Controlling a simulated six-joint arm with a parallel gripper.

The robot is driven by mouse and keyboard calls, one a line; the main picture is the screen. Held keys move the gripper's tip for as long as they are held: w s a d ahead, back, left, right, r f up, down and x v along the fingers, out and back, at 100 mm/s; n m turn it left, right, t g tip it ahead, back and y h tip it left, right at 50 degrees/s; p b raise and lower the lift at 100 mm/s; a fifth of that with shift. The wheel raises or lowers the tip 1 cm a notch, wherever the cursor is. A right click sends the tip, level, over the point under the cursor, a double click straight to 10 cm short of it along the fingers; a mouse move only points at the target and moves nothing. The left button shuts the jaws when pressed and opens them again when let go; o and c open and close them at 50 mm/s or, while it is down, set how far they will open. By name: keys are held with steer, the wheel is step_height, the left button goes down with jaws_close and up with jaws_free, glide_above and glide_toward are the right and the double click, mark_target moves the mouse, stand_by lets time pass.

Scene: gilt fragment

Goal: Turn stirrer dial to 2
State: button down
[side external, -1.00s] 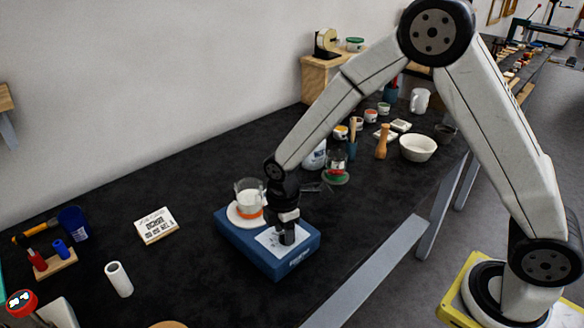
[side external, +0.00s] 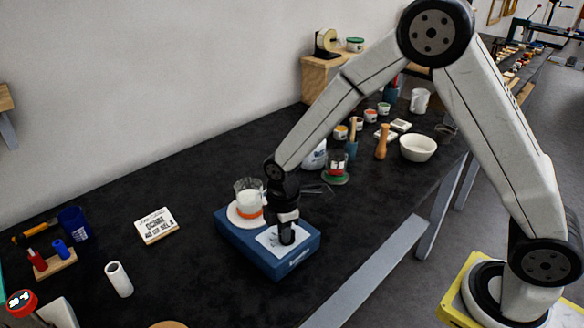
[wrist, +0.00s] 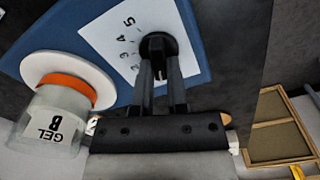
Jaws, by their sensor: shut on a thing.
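The black dial (wrist: 157,45) stands on the plate. My gripper (wrist: 160,62) points down at it and is shut on it, a finger on each side. In the side view my gripper (side external: 286,232) covers most of the dial. Which number the dial points to cannot be told. A beaker labelled GEL B (wrist: 55,122) with an orange band stands on the stirrer's round white plate (wrist: 72,68).
A white bowl (side external: 418,148) and wooden pestle-like piece (side external: 382,142) stand behind to the right. Bench left of the stirrer is mostly clear.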

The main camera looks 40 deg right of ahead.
steer(key=m, duration=0.6)
steer(key=shift+w+d, duration=0.15)
steer(key=shift+w, duration=0.05)
steer(key=m, duration=0.5)
steer(key=shift+d, duration=0.1)
stand_by(0.3)
steer(key=c, duration=0.6)
jaws_free()
steer(key=shift+c, duration=0.2)
steer(key=shift+r, duration=0.1)
steer(key=shift+r, duration=3.8)
